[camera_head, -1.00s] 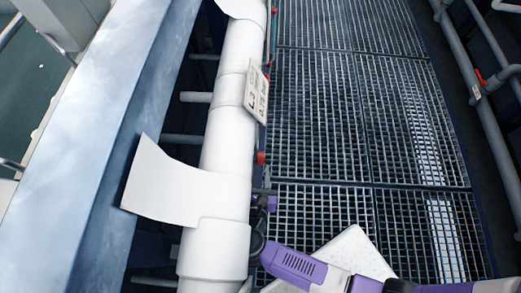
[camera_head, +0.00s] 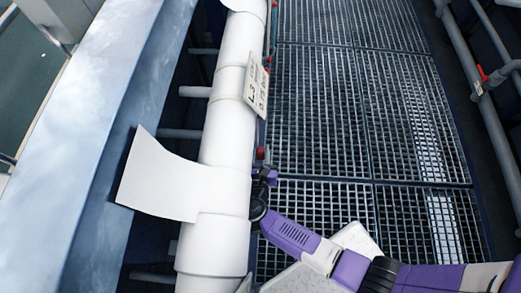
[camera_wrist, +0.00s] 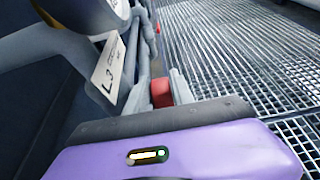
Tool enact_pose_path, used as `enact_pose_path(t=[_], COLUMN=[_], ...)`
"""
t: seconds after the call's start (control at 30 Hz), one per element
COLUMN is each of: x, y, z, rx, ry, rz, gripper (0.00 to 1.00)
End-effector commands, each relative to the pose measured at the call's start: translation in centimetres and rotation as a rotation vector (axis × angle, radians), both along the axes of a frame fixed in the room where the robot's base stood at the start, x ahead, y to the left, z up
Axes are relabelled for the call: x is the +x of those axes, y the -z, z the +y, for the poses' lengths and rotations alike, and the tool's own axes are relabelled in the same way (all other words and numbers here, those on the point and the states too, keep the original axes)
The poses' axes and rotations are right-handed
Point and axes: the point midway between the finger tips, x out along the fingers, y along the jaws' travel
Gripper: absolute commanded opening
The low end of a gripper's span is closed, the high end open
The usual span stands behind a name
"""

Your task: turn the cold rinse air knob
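A red knob (camera_head: 260,153) sits on the right side of the large white pipe, just ahead of my gripper (camera_head: 266,176). In the wrist view the red knob (camera_wrist: 161,92) shows between the two fingers of my gripper (camera_wrist: 160,84). The fingers are apart, one on each side of it. I cannot tell whether they touch it. I cannot read any label naming this knob. The knob's mount is mostly hidden by the fingers.
The white pipe (camera_head: 222,150) runs along the left, with a white plate (camera_head: 165,185) sticking out. A tilted sign (camera_head: 255,87) hangs beyond the knob. Grating walkway (camera_head: 330,110) lies open to the right. A pipe with a red handle (camera_head: 482,73) borders the far right.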

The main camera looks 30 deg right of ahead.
Motion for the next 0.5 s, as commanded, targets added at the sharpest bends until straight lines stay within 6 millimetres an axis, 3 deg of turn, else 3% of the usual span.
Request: enact_pose_path(t=[0.03,0.13,0.5], x=[-0.01,-0.01,-0.07], y=[0.0,-0.01,0.36], z=[0.01,0.01,0.05], rx=[0.0,0.0,-0.015], ry=[0.0,0.0,0.0], rz=[0.0,0.0,-0.021], gripper=[0.17,0.0,0.0])
